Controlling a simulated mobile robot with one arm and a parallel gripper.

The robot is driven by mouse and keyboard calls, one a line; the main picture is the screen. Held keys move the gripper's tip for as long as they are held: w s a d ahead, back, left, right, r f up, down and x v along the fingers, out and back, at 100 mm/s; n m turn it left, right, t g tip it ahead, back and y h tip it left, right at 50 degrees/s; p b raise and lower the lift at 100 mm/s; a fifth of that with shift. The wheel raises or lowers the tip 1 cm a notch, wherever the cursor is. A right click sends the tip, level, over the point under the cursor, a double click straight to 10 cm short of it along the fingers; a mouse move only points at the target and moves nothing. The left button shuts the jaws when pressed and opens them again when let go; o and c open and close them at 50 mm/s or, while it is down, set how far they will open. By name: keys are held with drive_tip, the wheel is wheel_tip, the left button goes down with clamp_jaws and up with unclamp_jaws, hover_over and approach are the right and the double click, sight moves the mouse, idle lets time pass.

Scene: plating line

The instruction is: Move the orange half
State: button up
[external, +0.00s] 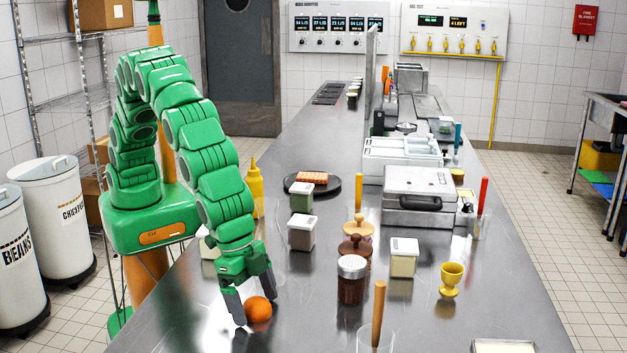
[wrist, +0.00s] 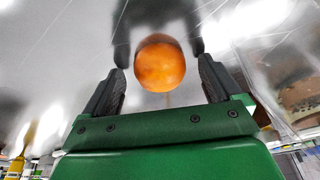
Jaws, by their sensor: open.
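The orange half (external: 258,310) is a rounded orange piece on the steel counter at its near left part. In the wrist view the orange half (wrist: 160,64) shows as an orange dome between the fingers. My gripper (external: 256,308) points down at the counter with its fingers on either side of the orange half. In the wrist view my gripper (wrist: 160,86) is open, with a gap showing between each finger and the orange half. Whether a finger touches it in the external view I cannot tell.
A brown-filled jar (external: 351,284), a lidded container (external: 302,232) and a yellow egg cup (external: 451,279) stand to the right. A glass with a wooden handle (external: 376,338) is at the near edge. A yellow bottle (external: 255,188) stands behind my gripper. The counter just right of the orange is clear.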

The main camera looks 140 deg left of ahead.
sight(246, 301)
drive_tip(key=shift+r, duration=0.1)
drive_tip(key=v, duration=0.6)
drive_tip(key=shift+r, duration=0.25)
drive_tip(key=shift+s+d+r, duration=0.1)
drive_tip(key=shift+s+r, duration=0.05)
drive_tip(key=shift+r, duration=0.35)
drive_tip(key=s+r+g, duration=0.1)
drive_tip(key=s+r, duration=0.2)
drive_tip(key=s, duration=0.4)
drive_tip(key=s+r, duration=0.3)
drive_tip(key=s, duration=0.5)
drive_tip(key=s+d+r+m+g, duration=0.1)
drive_tip(key=s+m+g, duration=0.1)
drive_tip(key=s, duration=1.8)
drive_tip(key=s+d+r+m+g+h, duration=0.1)
drive_tip(key=s+d+m, duration=0.1)
drive_tip(key=s, duration=1.8)
drive_tip(key=shift+s+r+m+g, duration=0.25)
drive_tip(key=shift+r+m+g, duration=0.05)
drive_tip(key=shift+g, duration=0.1)
